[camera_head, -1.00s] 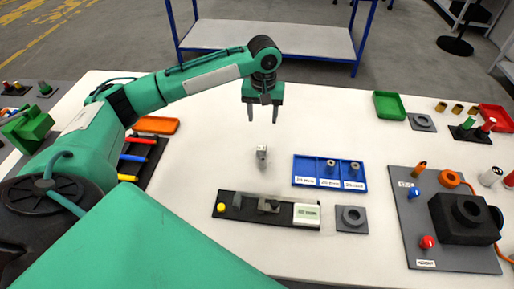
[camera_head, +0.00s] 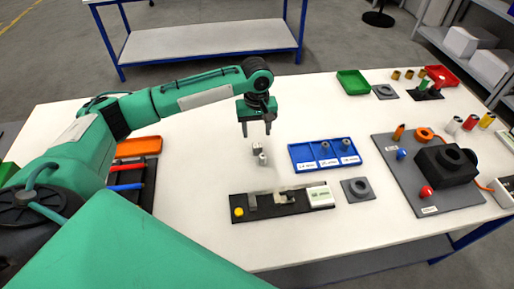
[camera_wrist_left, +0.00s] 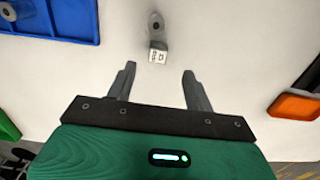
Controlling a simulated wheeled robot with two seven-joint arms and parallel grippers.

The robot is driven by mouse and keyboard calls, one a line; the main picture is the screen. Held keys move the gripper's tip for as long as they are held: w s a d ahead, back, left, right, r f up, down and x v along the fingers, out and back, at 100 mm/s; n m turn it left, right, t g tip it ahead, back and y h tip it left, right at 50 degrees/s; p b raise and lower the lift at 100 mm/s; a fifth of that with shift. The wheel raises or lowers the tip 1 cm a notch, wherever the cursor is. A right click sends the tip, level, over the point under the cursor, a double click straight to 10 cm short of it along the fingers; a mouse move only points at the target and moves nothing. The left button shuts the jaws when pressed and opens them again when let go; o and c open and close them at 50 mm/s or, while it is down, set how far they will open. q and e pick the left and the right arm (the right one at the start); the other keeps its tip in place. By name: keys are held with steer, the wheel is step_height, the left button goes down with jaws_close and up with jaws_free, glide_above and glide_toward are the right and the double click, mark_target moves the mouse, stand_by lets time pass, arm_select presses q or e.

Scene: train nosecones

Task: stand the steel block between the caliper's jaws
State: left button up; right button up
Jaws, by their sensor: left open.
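The small steel block (camera_head: 257,147) is on the white table beside a small grey cylinder (camera_head: 263,160); in the left wrist view the block (camera_wrist_left: 158,52) shows a white marked face, with the cylinder (camera_wrist_left: 156,25) just behind it. My left gripper (camera_head: 256,132) is open and points down at the block. In the left wrist view the block appears just beyond the open fingertips (camera_wrist_left: 159,70), roughly centred between them, and nothing is held. The caliper (camera_head: 296,207) lies on a black base nearer the front, with grey jaws, a yellow knob and a pale display. My right gripper is out of view.
A blue tray (camera_head: 299,168) with labelled compartments and cylinders is right of the block. A grey square holder (camera_head: 357,190) is right of the caliper. A grey board with a black fixture (camera_head: 445,165) is farther right. An orange tray (camera_head: 139,147) is at left.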

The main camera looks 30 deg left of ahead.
mark_target(257, 145)
arm_select(q)
steer(key=shift+f, duration=1)
steer(key=f, duration=0.1)
steer(key=f+p, duration=0.1)
steer(key=f, duration=0.1)
steer(key=shift+w+f+p, duration=0.25)
steer(key=shift+f+p, duration=0.05)
steer(key=shift+f, duration=0.6)
steer(key=shift+c, duration=1.1)
jaws_close()
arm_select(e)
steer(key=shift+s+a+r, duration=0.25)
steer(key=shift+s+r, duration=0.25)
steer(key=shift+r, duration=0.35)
arm_select(q)
steer(key=shift+r, duration=0.1)
